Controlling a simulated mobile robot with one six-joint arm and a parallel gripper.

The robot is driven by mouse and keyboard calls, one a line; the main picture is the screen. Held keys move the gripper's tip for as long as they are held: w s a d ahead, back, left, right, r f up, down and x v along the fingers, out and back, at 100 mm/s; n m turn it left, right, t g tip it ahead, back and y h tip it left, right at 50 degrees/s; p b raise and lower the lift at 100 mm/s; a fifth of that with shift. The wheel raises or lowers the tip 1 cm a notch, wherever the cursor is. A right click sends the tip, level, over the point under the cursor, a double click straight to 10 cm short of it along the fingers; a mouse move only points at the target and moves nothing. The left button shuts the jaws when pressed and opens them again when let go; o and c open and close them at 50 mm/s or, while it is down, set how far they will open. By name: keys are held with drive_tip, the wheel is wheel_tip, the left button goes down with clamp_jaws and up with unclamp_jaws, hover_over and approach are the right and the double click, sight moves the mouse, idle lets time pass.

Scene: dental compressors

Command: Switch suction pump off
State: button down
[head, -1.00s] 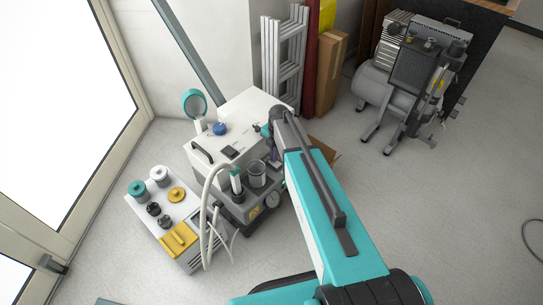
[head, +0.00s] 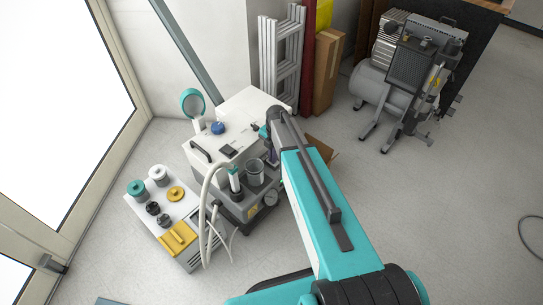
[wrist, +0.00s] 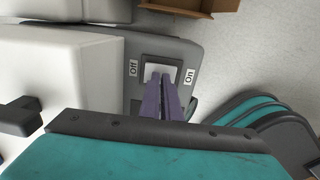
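The suction pump (head: 238,108) is a white box on a grey base with jars and hoses, left of centre in the head view. In the wrist view its grey panel holds a white switch (wrist: 153,70) between an "Off" label (wrist: 133,68) on the left and an "On" label (wrist: 189,77) on the right. My gripper (wrist: 163,78) has its purple fingers side by side, with the tips over the switch's lower right part, towards "On". They look shut and empty. I cannot tell whether they touch the switch or which way it is tilted. My arm hides the switch in the head view.
A white unit with coloured caps (head: 187,200) stands left of the pump. A cardboard box (head: 322,152) lies just behind my arm. A grey compressor (head: 385,92) stands at the back right. A ladder (head: 283,60) leans at the back.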

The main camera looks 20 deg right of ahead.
drive_tip(key=shift+d, duration=0.2)
drive_tip(key=shift+r+p, duration=0.35)
wheel_tip(320, 180, up, 13)
drive_tip(key=p, duration=0.2)
drive_tip(key=shift+s+r, duration=0.15)
drive_tip(key=shift+s, duration=0.25)
drive_tip(key=shift+d, duration=0.1)
idle(0.3)
drive_tip(key=s+a+f+m+g, duration=0.1)
drive_tip(key=s+f+m, duration=0.7)
drive_tip(key=s, duration=0.5)
drive_tip(key=s+a+f+m+g, duration=0.2)
drive_tip(key=s+f+m, duration=0.6)
drive_tip(key=s, duration=0.5)
drive_tip(key=s+a+f+m+g, duration=0.1)
drive_tip(key=s+f+m+g, duration=0.1)
drive_tip(key=s+f+m, duration=0.6)
drive_tip(key=s+f, duration=0.3)
drive_tip(key=s, duration=0.2)
drive_tip(key=shift+a+m+h, duration=0.2)
drive_tip(key=shift+m+h, duration=0.1)
drive_tip(key=shift+s+a, duration=0.1)
